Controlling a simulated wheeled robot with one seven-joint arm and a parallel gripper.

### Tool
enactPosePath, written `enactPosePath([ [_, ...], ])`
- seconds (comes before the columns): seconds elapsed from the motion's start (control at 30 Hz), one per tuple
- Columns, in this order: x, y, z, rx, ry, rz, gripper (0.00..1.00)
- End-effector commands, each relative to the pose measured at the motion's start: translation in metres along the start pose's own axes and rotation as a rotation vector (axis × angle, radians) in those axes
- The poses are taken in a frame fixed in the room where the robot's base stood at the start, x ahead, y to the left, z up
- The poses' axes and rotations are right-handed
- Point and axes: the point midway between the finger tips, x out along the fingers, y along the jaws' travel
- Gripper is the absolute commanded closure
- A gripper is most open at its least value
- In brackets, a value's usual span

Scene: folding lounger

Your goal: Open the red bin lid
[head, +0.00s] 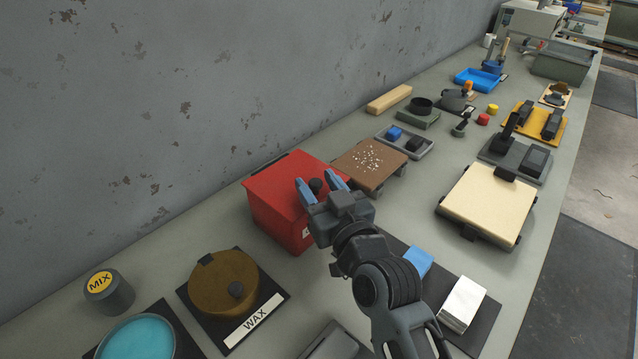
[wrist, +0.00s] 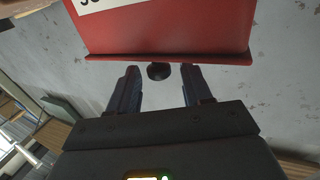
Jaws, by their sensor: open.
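The red bin (head: 280,217) stands against the wall, and its red lid (head: 283,180) lies shut on top. A small black knob (head: 316,186) sits at the lid's near right edge. It also shows in the wrist view (wrist: 158,71), just below the lid's lip (wrist: 165,58). My gripper (head: 317,179) is open at the knob, with one blue finger on each side of it. In the wrist view the two fingertips (wrist: 160,72) flank the knob with a gap on both sides. My gripper's body hides part of the bin's front.
A brown perforated block (head: 369,162) stands close to the right of the bin. The round WAX pot (head: 223,284) is at the near left. A blue block (head: 418,262) and a white block (head: 461,304) lie beside my arm. The wall (head: 150,90) runs behind the bin.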

Motion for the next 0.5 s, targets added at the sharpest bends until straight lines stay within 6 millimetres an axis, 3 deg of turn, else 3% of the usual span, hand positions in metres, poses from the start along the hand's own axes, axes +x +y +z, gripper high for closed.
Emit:
enactPosePath([
  [0.17,-0.0001,0.0000,0.0004,0.000,0.000,0.000,0.51],
  [0.5,-0.0004,0.0000,0.0004,0.000,-0.001,0.000,0.83],
])
